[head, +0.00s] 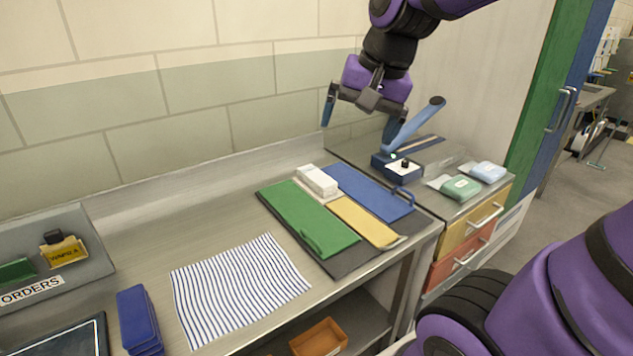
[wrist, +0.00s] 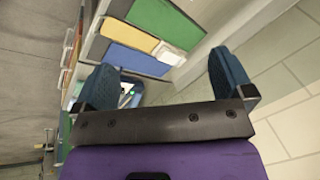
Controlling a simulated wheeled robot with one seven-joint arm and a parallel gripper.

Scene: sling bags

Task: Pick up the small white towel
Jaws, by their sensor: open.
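The small white towel (head: 317,181) appears to be the folded white stack at the back of the steel counter, between the green and blue panels. It shows in the wrist view as a pale patch (wrist: 168,53) beyond and between my fingers. My gripper (head: 359,118) is open and empty, high above the back right of the counter. It is apart from the towel, above it and to its right. In the wrist view both blue fingers (wrist: 165,78) are spread wide.
Green (head: 305,215), yellow (head: 363,221) and blue (head: 368,190) panels lie on a dark mat. A blue lever device (head: 398,165) stands right of them, below my gripper. A striped cloth (head: 238,285) and blue stack (head: 138,318) lie left. The wall stands close behind.

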